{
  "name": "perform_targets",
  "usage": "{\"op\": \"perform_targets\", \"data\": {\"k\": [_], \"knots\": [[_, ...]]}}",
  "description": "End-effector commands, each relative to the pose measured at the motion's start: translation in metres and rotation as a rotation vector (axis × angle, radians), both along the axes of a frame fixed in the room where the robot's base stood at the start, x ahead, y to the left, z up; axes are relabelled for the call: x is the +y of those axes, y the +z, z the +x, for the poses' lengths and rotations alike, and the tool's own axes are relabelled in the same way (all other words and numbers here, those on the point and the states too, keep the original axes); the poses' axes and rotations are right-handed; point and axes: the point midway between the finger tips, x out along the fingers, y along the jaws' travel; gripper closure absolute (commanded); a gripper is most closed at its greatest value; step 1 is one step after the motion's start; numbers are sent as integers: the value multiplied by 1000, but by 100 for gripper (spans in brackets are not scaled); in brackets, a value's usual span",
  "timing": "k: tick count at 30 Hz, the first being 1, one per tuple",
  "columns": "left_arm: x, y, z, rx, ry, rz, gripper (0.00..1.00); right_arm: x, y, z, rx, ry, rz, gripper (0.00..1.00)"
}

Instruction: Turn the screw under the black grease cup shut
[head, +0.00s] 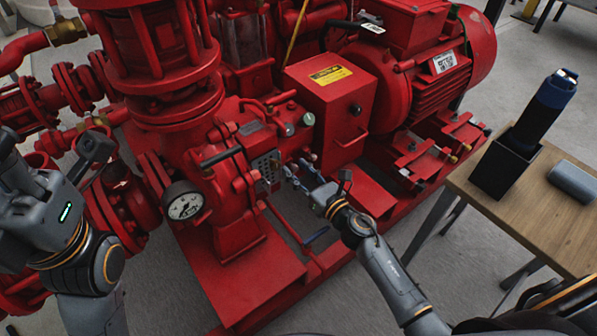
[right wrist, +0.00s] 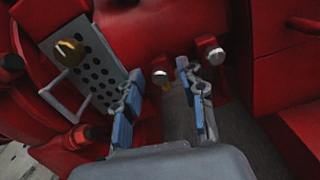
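Two small round cups sit on the red pump housing in the head view, a dark one (head: 287,129) that looks like the black grease cup and a paler one (head: 308,118) to its right. Neither can be made out in the right wrist view. That view shows a silver screw head (right wrist: 160,77) between my fingers and another silver screw head (right wrist: 215,55) to their right. My right gripper (right wrist: 158,88) is open, its fingers apart on either side of the first screw, with no clear contact. It also shows below the cups in the head view (head: 300,178). My left gripper (head: 88,160) is at the left; its fingers are unclear.
A perforated grey plate (right wrist: 95,70) with a brass knob (right wrist: 68,45) lies left of my right fingers. A red box (head: 330,100), pressure gauge (head: 184,201) and red motor (head: 430,60) crowd the pump. A wooden table (head: 540,215) stands at right.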

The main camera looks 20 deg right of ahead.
Motion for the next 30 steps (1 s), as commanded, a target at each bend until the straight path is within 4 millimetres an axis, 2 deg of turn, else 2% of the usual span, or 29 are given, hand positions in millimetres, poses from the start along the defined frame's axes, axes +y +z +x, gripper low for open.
{"op": "perform_targets", "data": {"k": [8,12,14,23,30], "knots": [[0,1,0,-5,0,2,60,0,0,1,1,0,1,62],[-1,0,0,-3,0,5,60,0,0,1,1,0,1,91],[-1,0,0,-2,0,7,60,0,0,1,0,0,1,100],[-1,-1,1,1,2,9,60,0,0,1,5,0,13,100],[-1,-1,1,7,1,6,60,0,1,1,37,0,99,100]]}}
